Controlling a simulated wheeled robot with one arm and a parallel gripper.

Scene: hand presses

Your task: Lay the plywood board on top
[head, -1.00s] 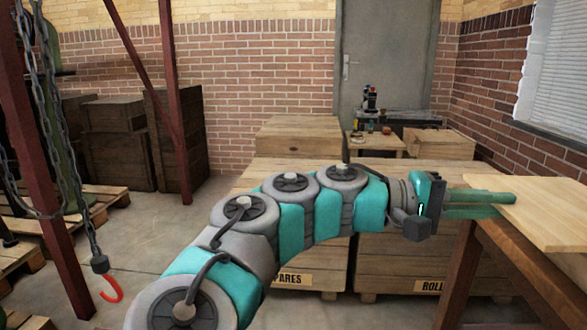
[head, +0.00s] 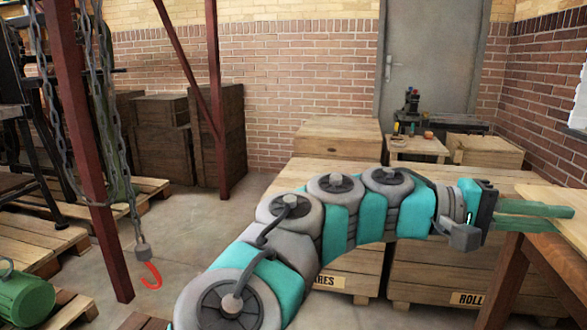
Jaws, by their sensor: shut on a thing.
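The plywood board (head: 555,196) is a pale, flat sheet at the right edge of the head view, cut off by the frame. My gripper (head: 560,219) reaches in from the left with its long teal fingers at the board's left edge. It is shut on the board. A wooden table (head: 552,275) with brown legs stands under the board at the right. I cannot tell whether the board rests on it or is held just above. No press that the board could lie on is clearly in view.
Wooden crates (head: 418,267) stand behind my arm. A red steel post (head: 84,150) with a hanging chain and red hook (head: 152,275) is at the left, near pallets (head: 40,225) and a green motor-like object (head: 26,300). Concrete floor (head: 185,235) is clear between.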

